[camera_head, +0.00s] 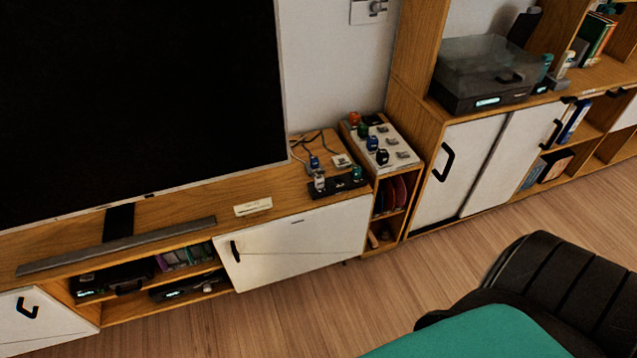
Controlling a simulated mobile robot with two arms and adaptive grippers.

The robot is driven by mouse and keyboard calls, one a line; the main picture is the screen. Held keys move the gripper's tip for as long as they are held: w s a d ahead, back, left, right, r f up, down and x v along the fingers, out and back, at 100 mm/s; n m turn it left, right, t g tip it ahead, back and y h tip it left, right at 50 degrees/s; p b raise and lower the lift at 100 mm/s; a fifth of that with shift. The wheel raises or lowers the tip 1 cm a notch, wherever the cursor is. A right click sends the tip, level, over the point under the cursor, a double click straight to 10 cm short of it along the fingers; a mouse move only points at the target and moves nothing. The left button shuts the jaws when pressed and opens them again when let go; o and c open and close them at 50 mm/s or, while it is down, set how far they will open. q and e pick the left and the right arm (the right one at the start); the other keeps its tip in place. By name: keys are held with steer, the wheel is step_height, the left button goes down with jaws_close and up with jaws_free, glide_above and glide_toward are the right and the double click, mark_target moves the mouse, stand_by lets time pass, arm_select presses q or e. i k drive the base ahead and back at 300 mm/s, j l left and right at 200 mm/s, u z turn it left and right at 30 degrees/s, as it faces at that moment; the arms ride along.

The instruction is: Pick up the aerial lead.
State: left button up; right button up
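Several coloured plugs and leads are at the right end of the TV bench (285,190). An orange plug (355,119), a blue plug (372,143) and a black plug (382,157) stand on a light panel (400,150) with metal sockets. Left of it, a blue plug (314,162) has thin cables beside it. A grey plug (319,181) and a teal plug (356,173) are at a black strip (338,187). I cannot tell which one is the aerial lead. Neither of my grippers is in view.
A large dark TV (130,90) stands on the bench with a soundbar (115,246) before it. A turntable (484,75) sits on the right cabinet. A black ribbed seat (560,290) and a teal surface (470,335) fill the lower right. The wooden floor (320,305) before the bench is clear.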

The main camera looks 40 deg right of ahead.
mark_target(318, 180)
steer(key=z, duration=1.3)
